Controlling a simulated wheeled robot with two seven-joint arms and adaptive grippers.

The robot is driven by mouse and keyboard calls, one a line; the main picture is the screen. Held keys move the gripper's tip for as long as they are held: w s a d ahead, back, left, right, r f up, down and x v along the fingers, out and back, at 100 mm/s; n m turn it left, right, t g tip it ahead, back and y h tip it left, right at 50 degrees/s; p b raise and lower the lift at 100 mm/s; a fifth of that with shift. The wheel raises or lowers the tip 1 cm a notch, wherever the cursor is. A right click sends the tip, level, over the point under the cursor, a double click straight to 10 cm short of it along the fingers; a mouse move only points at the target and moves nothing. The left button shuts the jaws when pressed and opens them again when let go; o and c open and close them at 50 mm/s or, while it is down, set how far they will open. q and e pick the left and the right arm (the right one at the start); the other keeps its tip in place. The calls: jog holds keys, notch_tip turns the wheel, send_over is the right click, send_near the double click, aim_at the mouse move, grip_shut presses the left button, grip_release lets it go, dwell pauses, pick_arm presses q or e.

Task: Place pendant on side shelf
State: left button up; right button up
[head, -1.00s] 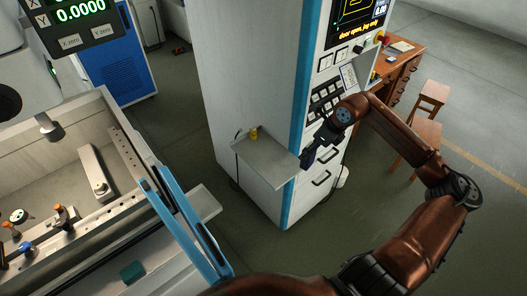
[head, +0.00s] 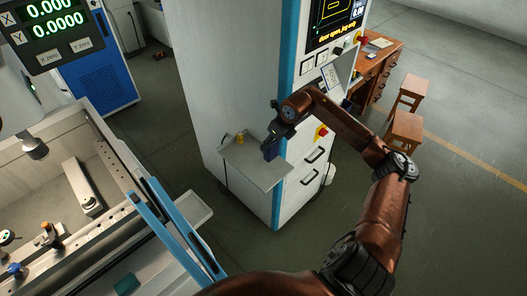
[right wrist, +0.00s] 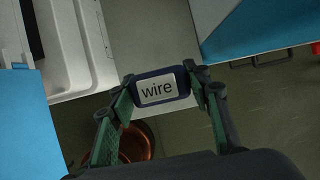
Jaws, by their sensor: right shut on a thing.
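The pendant is a dark blue box (head: 270,152) with a pale label reading "wire", which faces the camera in the right wrist view (right wrist: 157,88). My right gripper (head: 276,140) is shut on it, with one finger on each side of the box. The side shelf (head: 248,172) is a grey plate on the side of the white cabinet; its grey surface also shows in the right wrist view (right wrist: 150,40). The pendant is over the shelf's right part near the cabinet's blue edge. I cannot tell whether it touches the shelf. My left gripper is out of view.
A small yellow object (head: 240,137) stands at the back of the shelf. The white cabinet (head: 225,70) rises behind it, with a control panel on its right face. The machine's open tank (head: 75,190) and blue-edged door (head: 175,220) are at left. The shelf's middle is clear.

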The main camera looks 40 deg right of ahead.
aim_at(272, 144)
jog(key=x, duration=0.2)
jog(key=p+x, duration=0.1)
jog(key=x, duration=0.2)
jog(key=a+x, duration=0.1)
jog(key=x, duration=0.1)
jog(key=shift+w+a+f+p, duration=0.15)
jog(key=shift+w+f+p, duration=0.1)
jog(key=shift+p, duration=0.1)
jog(key=shift+f, duration=0.1)
jog(key=shift+f, duration=0.15)
jog(key=o, duration=1.3)
jog(key=shift+o, duration=0.3)
jog(key=b+v, duration=0.2)
jog(key=v, duration=1)
jog(key=shift+s, duration=0.1)
